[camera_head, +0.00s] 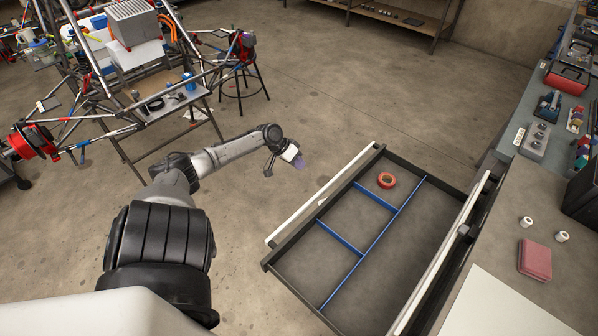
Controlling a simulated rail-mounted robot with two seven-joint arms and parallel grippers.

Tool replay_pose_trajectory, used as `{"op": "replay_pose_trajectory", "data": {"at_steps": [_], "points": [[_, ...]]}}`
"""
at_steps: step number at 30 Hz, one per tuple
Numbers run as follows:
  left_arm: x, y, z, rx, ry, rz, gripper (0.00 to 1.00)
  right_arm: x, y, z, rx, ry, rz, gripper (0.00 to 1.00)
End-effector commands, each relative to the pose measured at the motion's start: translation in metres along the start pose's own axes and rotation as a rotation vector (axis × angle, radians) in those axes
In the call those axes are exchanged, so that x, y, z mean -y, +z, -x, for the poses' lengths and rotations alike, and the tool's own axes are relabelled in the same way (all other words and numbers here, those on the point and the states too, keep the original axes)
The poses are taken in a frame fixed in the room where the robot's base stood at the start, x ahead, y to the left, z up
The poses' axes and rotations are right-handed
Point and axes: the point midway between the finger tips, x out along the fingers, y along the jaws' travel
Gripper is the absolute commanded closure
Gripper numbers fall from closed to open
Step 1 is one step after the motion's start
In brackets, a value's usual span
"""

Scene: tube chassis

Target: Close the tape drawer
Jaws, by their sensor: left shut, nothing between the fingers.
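The tape drawer (350,262) stands open at the lower right, pulled out from the workbench. It is a dark grey tray with blue dividers (376,241) and white side rails. A roll of orange-red tape (387,180) lies in its far compartment. My left arm reaches in from the lower left. My left gripper (297,162) is shut and empty, left of the drawer's far left corner, and appears apart from it. The small size of the fingers hides detail. My right gripper is not in view.
The workbench (512,245) along the right holds a red toolbox (567,77), a pink cloth-like block (535,260) and two small white rolls. A tube chassis (130,60) stands at the upper left, with a round stool (240,75) beside it. Open concrete floor lies between.

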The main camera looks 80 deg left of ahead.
Motion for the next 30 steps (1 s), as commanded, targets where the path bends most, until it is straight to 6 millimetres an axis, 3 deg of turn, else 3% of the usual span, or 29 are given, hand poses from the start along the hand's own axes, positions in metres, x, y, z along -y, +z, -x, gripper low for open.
{"op": "replay_pose_trajectory", "data": {"at_steps": [6,14,21,30], "points": [[0.001,0.002,-0.045,0.0,0.001,0.0,1.0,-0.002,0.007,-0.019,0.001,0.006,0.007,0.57],[0.001,0.001,-0.089,0.0,0.0,-0.001,1.0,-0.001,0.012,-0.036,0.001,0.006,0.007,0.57],[-0.026,0.001,-0.098,0.003,-0.001,-0.003,1.0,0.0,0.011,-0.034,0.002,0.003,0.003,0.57],[-0.035,0.001,-0.102,0.002,-0.001,-0.002,1.0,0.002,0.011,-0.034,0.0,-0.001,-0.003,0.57]]}}
